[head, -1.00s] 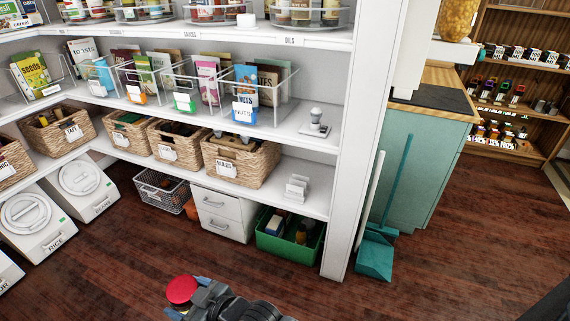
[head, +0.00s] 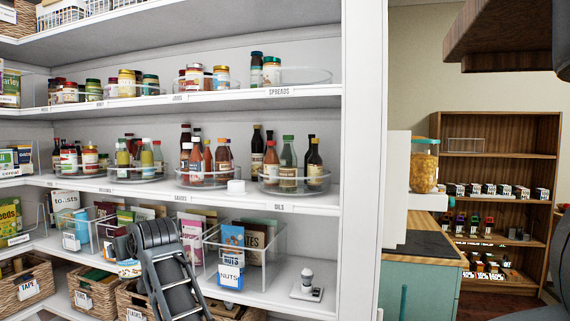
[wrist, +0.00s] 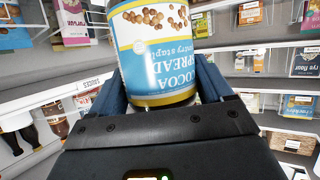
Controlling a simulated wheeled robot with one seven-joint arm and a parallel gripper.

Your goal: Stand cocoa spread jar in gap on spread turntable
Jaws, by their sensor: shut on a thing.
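The cocoa spread jar (wrist: 158,50) fills the top middle of the wrist view. It has a blue and white label with brown nuts, and its text reads upside down there. My gripper (wrist: 160,82) is shut on it, with one blue finger on each side. The spread turntable (head: 322,79) is a clear-rimmed tray above the SPREADS label. Several jars stand on its left and back; its right part looks bare.
The turntable shelf (head: 230,97) has a shelf above it and a white upright (head: 360,150) at its right. Other turntables with jars stand to the left.

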